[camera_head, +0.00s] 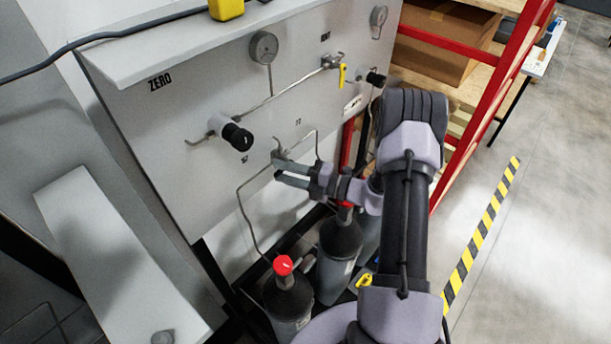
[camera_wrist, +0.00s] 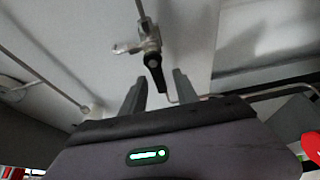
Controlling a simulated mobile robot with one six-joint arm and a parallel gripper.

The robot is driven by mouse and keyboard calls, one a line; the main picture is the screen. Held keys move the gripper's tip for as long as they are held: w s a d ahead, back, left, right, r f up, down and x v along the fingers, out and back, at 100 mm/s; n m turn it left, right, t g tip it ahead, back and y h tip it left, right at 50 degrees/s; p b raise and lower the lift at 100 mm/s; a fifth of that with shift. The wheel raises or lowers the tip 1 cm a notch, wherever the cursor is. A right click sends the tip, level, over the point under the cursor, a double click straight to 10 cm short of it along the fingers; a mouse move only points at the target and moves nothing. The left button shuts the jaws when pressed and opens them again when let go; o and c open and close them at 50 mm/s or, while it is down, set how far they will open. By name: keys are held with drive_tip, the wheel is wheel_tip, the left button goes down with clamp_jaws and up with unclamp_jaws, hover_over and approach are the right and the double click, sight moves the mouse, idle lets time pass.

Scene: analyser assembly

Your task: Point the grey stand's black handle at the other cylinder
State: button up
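A valve (camera_head: 282,152) with thin pipes sits low on the grey stand's panel (camera_head: 185,95). In the wrist view its metal body (camera_wrist: 148,42) carries a black handle (camera_wrist: 155,70), which points down in the picture, toward my gripper. My gripper (camera_wrist: 160,84) is open, with one finger on each side of the handle's end; contact cannot be told. In the head view my gripper (camera_head: 279,172) is at the valve and the handle cannot be made out. A dark cylinder with a red cap (camera_head: 288,298) stands below the panel, and another dark cylinder (camera_head: 340,246) stands right of it.
Two black knobs (camera_head: 237,136) (camera_head: 376,79), a yellow-handled valve (camera_head: 342,74) and gauges (camera_head: 264,47) stick out from the panel. A red-framed shelf (camera_head: 480,100) with a cardboard box (camera_head: 440,40) stands at the right. Open floor (camera_head: 540,200) lies beyond a striped line.

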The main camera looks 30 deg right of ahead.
drive_tip(key=b+v, duration=0.1)
drive_tip(key=v, duration=1.5)
